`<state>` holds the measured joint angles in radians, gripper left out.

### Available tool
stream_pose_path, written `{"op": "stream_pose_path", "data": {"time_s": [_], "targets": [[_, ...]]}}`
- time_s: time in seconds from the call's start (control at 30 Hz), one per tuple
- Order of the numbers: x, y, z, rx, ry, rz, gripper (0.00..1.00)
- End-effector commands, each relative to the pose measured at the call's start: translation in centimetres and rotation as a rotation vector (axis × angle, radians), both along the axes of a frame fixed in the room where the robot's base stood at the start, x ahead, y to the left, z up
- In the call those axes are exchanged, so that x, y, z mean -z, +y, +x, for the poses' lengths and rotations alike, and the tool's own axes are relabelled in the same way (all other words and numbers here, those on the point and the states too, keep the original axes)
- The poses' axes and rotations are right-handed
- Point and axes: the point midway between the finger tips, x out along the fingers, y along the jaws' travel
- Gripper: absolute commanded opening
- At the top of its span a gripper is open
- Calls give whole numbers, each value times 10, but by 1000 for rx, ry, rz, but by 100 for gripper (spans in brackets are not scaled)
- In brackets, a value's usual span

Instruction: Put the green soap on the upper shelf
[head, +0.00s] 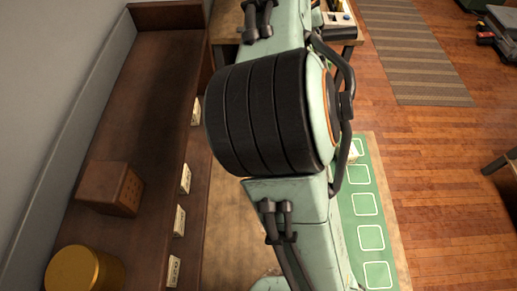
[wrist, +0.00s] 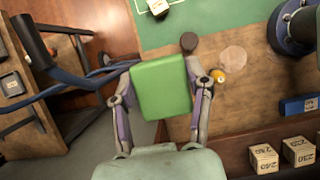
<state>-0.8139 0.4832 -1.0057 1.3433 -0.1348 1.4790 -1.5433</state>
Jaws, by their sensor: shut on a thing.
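The green soap (wrist: 162,90) is a green block in the middle of the wrist view. My gripper (wrist: 160,84) is shut on it, with one finger at each side, and holds it above the wooden table (wrist: 235,100). My gripper and the soap do not show in the head view, where my arm fills the middle. A dark brown wooden shelf (head: 150,90) runs along the wall at the left of the head view. I cannot tell for sure which level is the upper one.
On the shelf stand a brown box (head: 110,188) and a yellow round tin (head: 84,270). Several price blocks (wrist: 264,158) line its edge. The shelf's far part is bare. A green mat (head: 375,205) with white squares lies right of my arm. A blue item (wrist: 298,106) lies near the blocks.

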Motion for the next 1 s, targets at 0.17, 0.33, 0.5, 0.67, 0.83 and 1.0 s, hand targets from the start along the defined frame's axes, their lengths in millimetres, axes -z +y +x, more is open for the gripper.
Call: {"op": "stream_pose_path", "data": {"time_s": [0.17, 0.33, 0.5, 0.67, 0.83, 1.0], "targets": [[-40, 92, -10, -451, -4, 1, 11], [-74, 147, -34, -824, -7, 1, 11], [-106, 178, -60, -1152, -9, 3, 11], [-127, 191, -79, -1370, -8, 2, 11], [-151, 196, -100, -1599, -8, 0, 11], [-170, 195, -120, -1820, -5, -1, 11]]}}
